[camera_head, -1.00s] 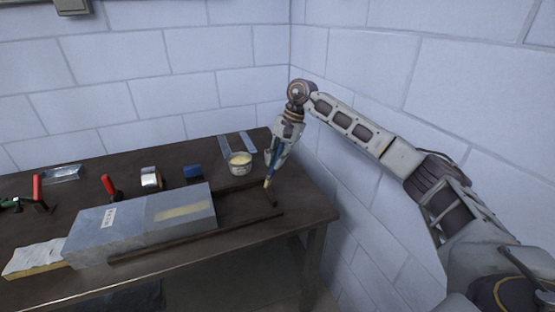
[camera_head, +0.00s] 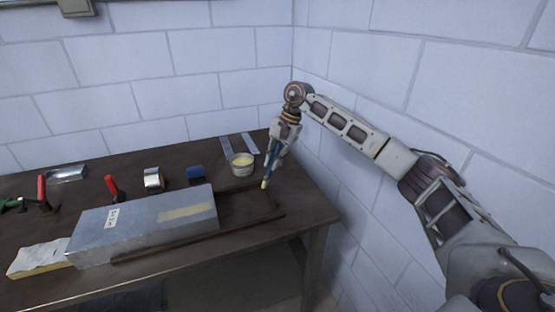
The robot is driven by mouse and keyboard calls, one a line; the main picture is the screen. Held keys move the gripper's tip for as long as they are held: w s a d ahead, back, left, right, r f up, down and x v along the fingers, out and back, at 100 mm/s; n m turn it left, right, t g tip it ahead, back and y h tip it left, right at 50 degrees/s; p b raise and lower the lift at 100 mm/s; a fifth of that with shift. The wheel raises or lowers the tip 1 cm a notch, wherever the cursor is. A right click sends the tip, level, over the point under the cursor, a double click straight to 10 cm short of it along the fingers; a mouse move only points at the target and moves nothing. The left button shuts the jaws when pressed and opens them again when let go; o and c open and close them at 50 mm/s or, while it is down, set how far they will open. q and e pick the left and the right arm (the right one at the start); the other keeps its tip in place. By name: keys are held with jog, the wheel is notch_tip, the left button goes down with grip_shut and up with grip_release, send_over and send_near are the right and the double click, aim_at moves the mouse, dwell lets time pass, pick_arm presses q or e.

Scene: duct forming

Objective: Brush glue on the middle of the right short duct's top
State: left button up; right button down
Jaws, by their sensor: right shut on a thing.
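The grey sheet-metal duct (camera_head: 145,215) lies on the table, with a white label towards its left part. A pale yellow glue patch (camera_head: 187,213) shows on the top of its right part. My right gripper (camera_head: 274,152) is shut on a brush (camera_head: 267,176), which points down with its pale tip above the table, to the right of the duct and apart from it. A glue pot (camera_head: 242,164) with pale yellow contents stands just left of the gripper. My left gripper is not in view.
Dark rails (camera_head: 203,238) frame the duct's front and right. Behind it are a silver tape roll (camera_head: 153,178), a blue item (camera_head: 195,173), red-handled tools (camera_head: 112,187) and metal strips (camera_head: 249,144). Insulation (camera_head: 38,258) lies at the left end. Walls stand close behind and right.

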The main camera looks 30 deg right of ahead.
jog(key=shift+w+a, duration=0.1)
jog(key=shift+a, duration=1.15)
jog(key=shift+a, duration=0.1)
jog(key=shift+w+a+f, duration=0.1)
jog(key=shift+w+a, duration=0.05)
jog(key=shift+a, duration=1.45)
jog(key=shift+w+a, duration=0.15)
jog(key=shift+a, duration=1.55)
jog(key=shift+a, duration=0.15)
jog(key=shift+w+a+f, duration=0.1)
jog(key=shift+a, duration=1.4)
jog(key=shift+a, duration=0.1)
jog(key=shift+w+a+f, duration=0.1)
jog(key=shift+w+a, duration=0.05)
jog(key=shift+a, duration=1.4)
